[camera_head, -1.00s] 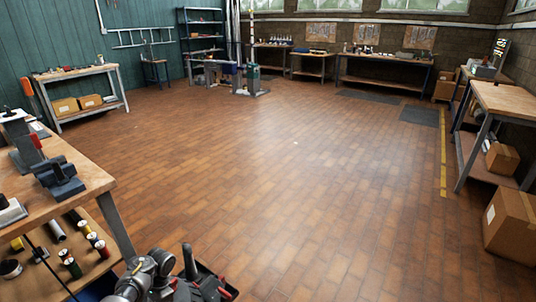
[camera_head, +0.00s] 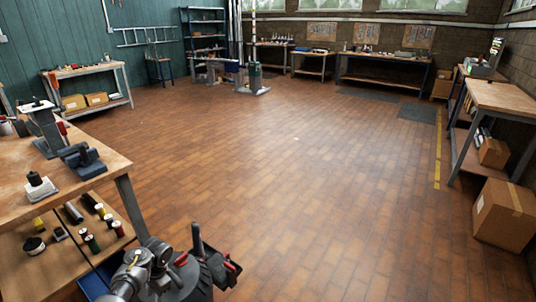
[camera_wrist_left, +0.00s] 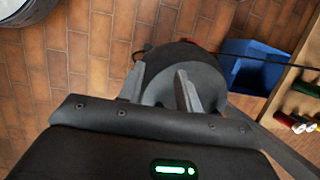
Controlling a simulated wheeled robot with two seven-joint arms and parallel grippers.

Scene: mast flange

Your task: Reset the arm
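My left gripper (camera_wrist_left: 160,80) shows in the left wrist view, its two grey fingers apart with nothing between them. A dark grey rounded body lies behind the fingers; I cannot tell whether they touch it. In the head view, grey and black arm parts of mine (camera_head: 150,268) show at the bottom, left of centre, near the workbench's front leg. The left fingertips cannot be made out there. My right gripper is not in view.
A wooden workbench (camera_head: 95,180) with a vise (camera_head: 82,160) and spools on its lower shelf stands close at left. A blue bin (camera_wrist_left: 250,65) is near the arm. Cardboard boxes (camera_head: 505,212) and another bench (camera_head: 500,97) line the right. The middle floor is clear.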

